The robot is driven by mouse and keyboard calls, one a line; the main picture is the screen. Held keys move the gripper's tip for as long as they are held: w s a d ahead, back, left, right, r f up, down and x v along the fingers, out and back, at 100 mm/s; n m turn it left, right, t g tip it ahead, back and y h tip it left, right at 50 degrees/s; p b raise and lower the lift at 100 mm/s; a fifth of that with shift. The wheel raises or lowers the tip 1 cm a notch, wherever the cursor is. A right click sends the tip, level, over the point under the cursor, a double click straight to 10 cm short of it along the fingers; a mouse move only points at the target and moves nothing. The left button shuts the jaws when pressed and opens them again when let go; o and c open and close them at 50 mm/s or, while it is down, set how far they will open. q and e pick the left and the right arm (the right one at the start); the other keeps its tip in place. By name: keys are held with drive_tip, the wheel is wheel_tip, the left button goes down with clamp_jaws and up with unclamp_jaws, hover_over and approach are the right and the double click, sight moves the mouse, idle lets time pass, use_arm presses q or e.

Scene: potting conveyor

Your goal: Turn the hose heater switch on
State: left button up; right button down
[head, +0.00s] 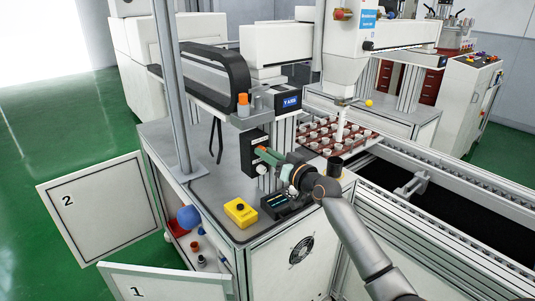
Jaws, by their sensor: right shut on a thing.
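My right gripper (263,154) reaches in from the lower right to the front of a black upright unit (255,141) at the machine's corner. A pale round knob (262,169) shows just below the fingers. No readable label marks the hose heater switch, so I cannot tell which control it is. My left gripper is not in view.
A yellow box (240,212) with a dark button and a black device (276,205) stand on the grey worktop below the gripper. A brown tray (318,134) of small white cups lies behind. Open doors 2 (95,207) and 1 (165,282) stick out at left.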

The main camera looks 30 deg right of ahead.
drive_tip(key=c, duration=0.6)
unclamp_jaws()
drive_tip(key=shift+s, duration=0.1)
drive_tip(key=s+b, duration=0.1)
drive_tip(key=s, duration=1.1)
drive_tip(key=shift+s+d, duration=0.15)
drive_tip(key=shift+d, duration=0.3)
